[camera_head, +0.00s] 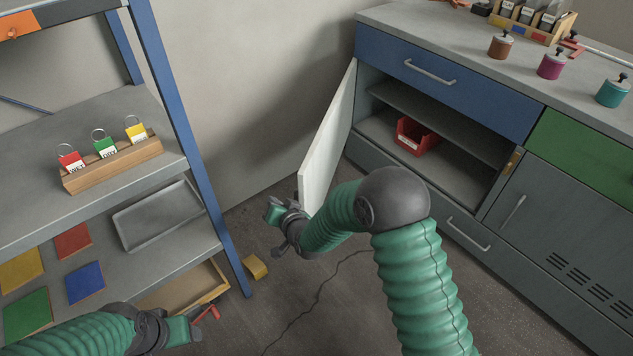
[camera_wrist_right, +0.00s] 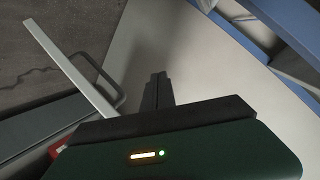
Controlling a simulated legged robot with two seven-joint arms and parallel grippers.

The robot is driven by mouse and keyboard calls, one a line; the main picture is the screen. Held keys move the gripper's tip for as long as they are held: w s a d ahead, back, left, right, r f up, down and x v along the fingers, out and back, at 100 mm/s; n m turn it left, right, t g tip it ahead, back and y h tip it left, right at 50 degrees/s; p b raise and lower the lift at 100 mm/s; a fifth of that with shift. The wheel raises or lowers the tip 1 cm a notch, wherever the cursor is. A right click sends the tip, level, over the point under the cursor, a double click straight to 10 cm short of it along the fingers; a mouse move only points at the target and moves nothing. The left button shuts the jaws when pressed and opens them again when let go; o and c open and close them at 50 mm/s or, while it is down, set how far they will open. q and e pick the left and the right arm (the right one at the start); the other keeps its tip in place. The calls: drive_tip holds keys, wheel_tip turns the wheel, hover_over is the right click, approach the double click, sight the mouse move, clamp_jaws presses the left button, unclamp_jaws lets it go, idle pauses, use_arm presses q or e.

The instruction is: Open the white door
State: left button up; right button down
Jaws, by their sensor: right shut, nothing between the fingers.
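The white door (camera_head: 327,140) of the cabinet stands swung wide open on its left side, and the shelves behind it show. My right gripper (camera_head: 284,218) is at the lower near end of the door, on its left side, with shut, empty fingers. I cannot tell whether it touches the door. In the right wrist view its dark fingers (camera_wrist_right: 157,92) point at a pale surface, with a thin light panel edge (camera_wrist_right: 70,65) to their left.
The grey cabinet holds a red bin (camera_head: 416,137) inside, with a blue drawer (camera_head: 450,82) above. A blue-framed shelf unit (camera_head: 180,110) stands at the left with key tags on a wooden block (camera_head: 112,165). A yellow block (camera_head: 256,267) lies on the floor.

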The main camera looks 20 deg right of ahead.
drive_tip(key=s+d+r+n+g+h, duration=0.1)
drive_tip(key=s+d+r+n, duration=0.15)
drive_tip(key=d, duration=0.25)
drive_tip(key=s+d+r+n+g+h, duration=0.1)
drive_tip(key=s+d+n, duration=0.15)
drive_tip(key=d, duration=0.25)
drive_tip(key=w+d+r+n+t+y+p, duration=0.1)
drive_tip(key=w+d+r+n+t+y, duration=0.1)
drive_tip(key=w+d+r, duration=0.3)
drive_tip(key=w+d+r+n+t+y+p, duration=0.1)
drive_tip(key=w+d+n, duration=0.1)
drive_tip(key=d, duration=0.4)
drive_tip(key=n+g+y, duration=0.4)
drive_tip(key=n+y, duration=0.4)
drive_tip(key=y, duration=0.3)
approach(307, 179)
drive_tip(key=b+x, duration=0.5)
drive_tip(key=shift+w+a+f, duration=0.2)
drive_tip(key=shift+a, duration=0.15)
drive_tip(key=shift+w+a+r, duration=0.1)
drive_tip(key=shift+w+a, duration=0.1)
drive_tip(key=shift+a, duration=0.1)
drive_tip(key=shift+w+a+r, duration=0.1)
